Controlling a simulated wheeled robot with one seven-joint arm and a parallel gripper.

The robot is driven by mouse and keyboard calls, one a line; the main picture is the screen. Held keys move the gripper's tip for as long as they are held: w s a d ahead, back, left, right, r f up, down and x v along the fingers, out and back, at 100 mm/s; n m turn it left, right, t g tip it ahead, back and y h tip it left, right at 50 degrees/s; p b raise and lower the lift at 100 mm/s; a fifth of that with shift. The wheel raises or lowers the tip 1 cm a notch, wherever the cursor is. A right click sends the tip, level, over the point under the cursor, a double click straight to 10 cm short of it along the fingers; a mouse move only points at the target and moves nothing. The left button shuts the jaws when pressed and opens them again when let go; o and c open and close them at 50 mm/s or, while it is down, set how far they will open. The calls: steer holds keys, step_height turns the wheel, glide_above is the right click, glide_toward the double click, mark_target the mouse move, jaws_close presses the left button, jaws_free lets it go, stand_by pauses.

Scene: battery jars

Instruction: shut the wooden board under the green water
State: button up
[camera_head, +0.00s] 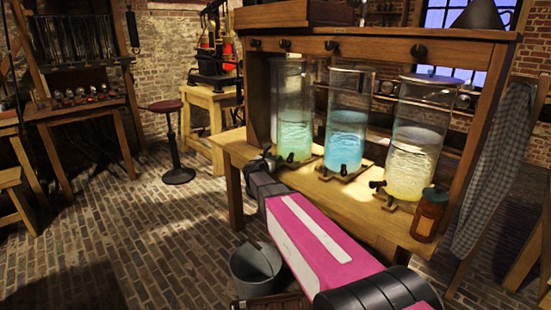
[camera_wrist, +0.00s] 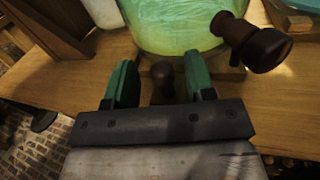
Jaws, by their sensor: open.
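The jar of green water (camera_head: 294,130) stands on the wooden bench, leftmost of three glass jars; it fills the top of the wrist view (camera_wrist: 172,28). The wooden board (camera_head: 308,164) under it is mostly hidden by the jar and my gripper. My gripper (camera_head: 262,162) is at the bench's front edge before this jar. In the wrist view my gripper (camera_wrist: 161,75) is open, its two green fingers on either side of a dark round knob (camera_wrist: 163,82) below the jar. I cannot tell whether the fingers touch the knob.
A dark tap (camera_wrist: 258,42) sticks out from the green jar, close right of my fingers. Jars of blue water (camera_head: 345,140) and yellow water (camera_head: 412,155) stand to the right, with a brown bottle (camera_head: 429,214). A bucket (camera_head: 254,268) is on the brick floor below.

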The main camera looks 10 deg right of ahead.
steer(key=shift+x, duration=0.8)
steer(key=shift+c, duration=0.3)
jaws_close()
steer(key=w+d, duration=0.1)
steer(key=d, duration=0.1)
steer(key=w+d, duration=0.3)
steer(key=d, duration=0.2)
steer(key=shift+w+d, duration=0.1)
steer(key=shift+w, duration=0.25)
steer(key=shift+o, duration=0.3)
jaws_free()
steer(key=shift+d, duration=0.1)
